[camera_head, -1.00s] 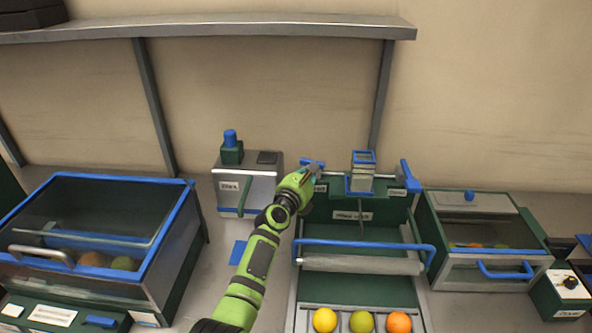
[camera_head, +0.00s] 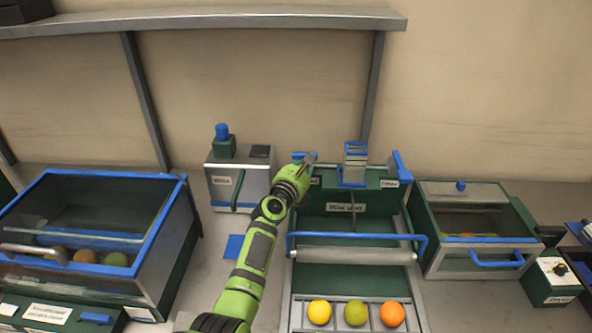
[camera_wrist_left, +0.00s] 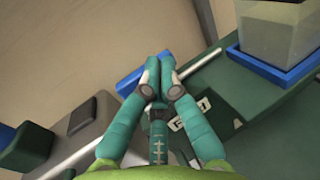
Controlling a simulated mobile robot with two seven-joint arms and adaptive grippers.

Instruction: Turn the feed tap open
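The feed tap's blue handle (camera_head: 298,155) is at the back left corner of the green and grey machine in the head view. In the left wrist view the blue handle (camera_wrist_left: 131,82) runs diagonally behind my fingertips, above a grey rod. My left gripper (camera_head: 311,157) is at the handle, pointing toward the wall. In the left wrist view its teal fingers (camera_wrist_left: 159,62) are together at the tips, over the right part of the handle. They hide that part, and I cannot tell whether they touch it. My right gripper is not in view.
A grey box with a blue knob (camera_head: 222,131) stands left of the tap. A clear hopper on a blue frame (camera_head: 353,164) and a blue lever (camera_head: 401,168) are to the right. A blue bar (camera_head: 357,237) crosses the machine in front. A shelf (camera_head: 220,20) hangs above.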

